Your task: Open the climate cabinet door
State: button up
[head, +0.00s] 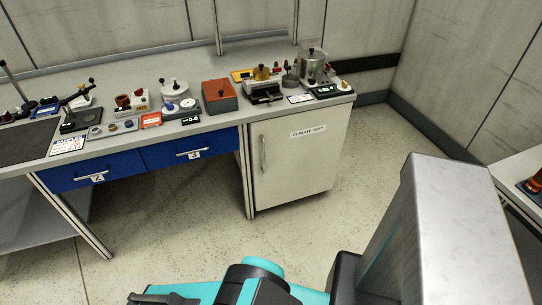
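The climate cabinet (300,165) is a white unit under the right end of the bench, labelled "CLIMATE TEST". Its door looks shut, flush with the body. A vertical bar handle (263,155) sits near the door's left edge, and nothing touches it. My teal arm shows at the bottom edge, well in front of the cabinet. A dark part at its left end, perhaps my gripper (152,298), is cut off by the frame, so its fingers cannot be made out.
The bench top (215,130) holds several instruments and pots. Blue drawers (185,148) marked 2 and 3 are left of the cabinet, with a bench leg (245,180) between. Floor before the cabinet is clear. Another table (520,165) stands at the right edge.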

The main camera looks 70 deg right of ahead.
aim_at(296, 156)
jog(key=z, duration=1.2)
jog(key=i, duration=0.6)
jog(key=u, duration=0.1)
jog(key=k, duration=0.6)
jog(key=u, duration=0.05)
